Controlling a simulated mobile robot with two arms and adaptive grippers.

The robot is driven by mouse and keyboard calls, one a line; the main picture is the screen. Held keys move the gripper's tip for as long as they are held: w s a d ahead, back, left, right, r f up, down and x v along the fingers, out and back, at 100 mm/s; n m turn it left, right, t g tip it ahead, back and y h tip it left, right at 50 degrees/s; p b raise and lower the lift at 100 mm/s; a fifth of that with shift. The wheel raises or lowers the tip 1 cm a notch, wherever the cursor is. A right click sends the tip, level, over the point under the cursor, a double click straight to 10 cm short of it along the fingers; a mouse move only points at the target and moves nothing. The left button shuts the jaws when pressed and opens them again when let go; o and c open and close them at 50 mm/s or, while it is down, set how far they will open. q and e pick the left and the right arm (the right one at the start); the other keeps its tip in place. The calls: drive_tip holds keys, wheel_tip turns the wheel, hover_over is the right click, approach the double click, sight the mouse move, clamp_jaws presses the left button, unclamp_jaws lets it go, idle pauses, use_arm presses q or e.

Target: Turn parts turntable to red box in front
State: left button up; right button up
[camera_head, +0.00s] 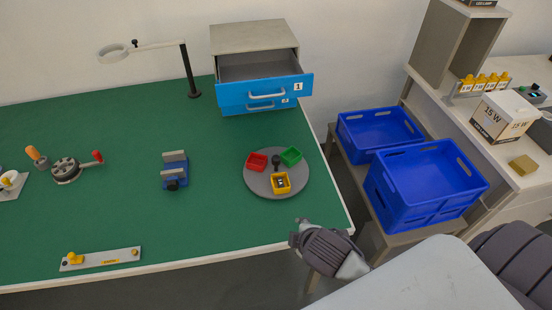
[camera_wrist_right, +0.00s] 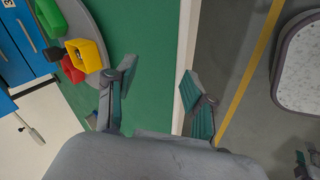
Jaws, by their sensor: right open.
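The parts turntable (camera_head: 262,190) is a round grey disc on the right part of the green table, with a dark knob (camera_head: 276,160) near its middle. It carries a red box (camera_head: 256,162) at back left, a green box (camera_head: 291,156) at back right and a yellow box (camera_head: 281,183) at the front. The yellow box holds a small dark and white part. The right wrist view shows the turntable (camera_wrist_right: 98,28), yellow box (camera_wrist_right: 90,52), red box (camera_wrist_right: 71,70) and green box (camera_wrist_right: 48,18). My right gripper (camera_head: 300,232) is open and empty, apart from the turntable, near the front right table edge. My left gripper is not in view.
A blue vise (camera_head: 174,172) stands left of the turntable. Behind it is a drawer cabinet (camera_head: 262,85) with its top drawer pulled out. Blue crates (camera_head: 425,190) stand right of the table. The green surface (camera_head: 220,225) between vise and turntable is clear.

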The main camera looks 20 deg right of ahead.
sight(277, 160)
drive_tip(key=w+r+n+t, duration=0.1)
drive_tip(key=w+n, duration=0.1)
drive_tip(key=n, duration=0.1)
drive_tip(key=w+d+r+n+t, duration=0.1)
drive_tip(key=w+r+n, duration=0.1)
drive_tip(key=w+n, duration=0.1)
drive_tip(key=w+d+r+n+t, duration=0.1)
drive_tip(key=w+n+t, duration=0.1)
drive_tip(key=n, duration=0.3)
drive_tip(key=shift+w+r, duration=0.2)
drive_tip(key=shift+r, duration=0.1)
drive_tip(key=w+d+r+n+t+y, duration=0.2)
drive_tip(key=w+d+r+n+t, duration=0.15)
drive_tip(key=n, duration=0.95)
drive_tip(key=shift+g, duration=0.45)
drive_tip(key=x, duration=1.4)
drive_tip(key=shift+a+p, duration=0.15)
drive_tip(key=shift+p, duration=0.25)
drive_tip(key=shift+s, duration=0.1)
clamp_jaws()
